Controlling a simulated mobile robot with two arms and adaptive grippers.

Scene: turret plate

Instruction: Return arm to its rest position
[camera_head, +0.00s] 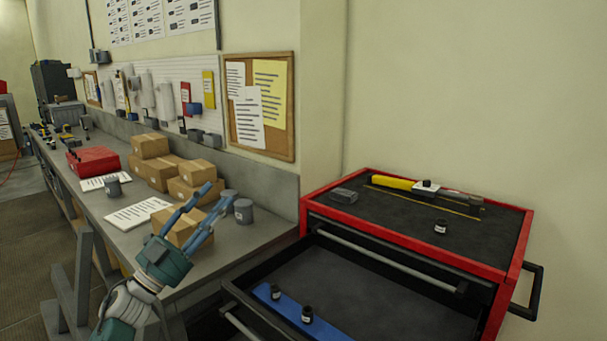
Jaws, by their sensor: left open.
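My left gripper (199,207) is at the lower left of the head view, with a teal body and two blue fingers spread apart. It is open and I see nothing held between the fingers. It shows in front of the workbench's right end, with a cardboard box behind its fingers. The arm comes up from the bottom edge. My right gripper is not in view.
A red tool cabinet (521,243) stands at right with its drawer (390,301) open. A blue plate (331,329) with black pieces lies in the drawer. A yellow-handled tool (392,182) lies on top. The workbench (229,257) holds cardboard boxes (150,145) and grey cans (243,211).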

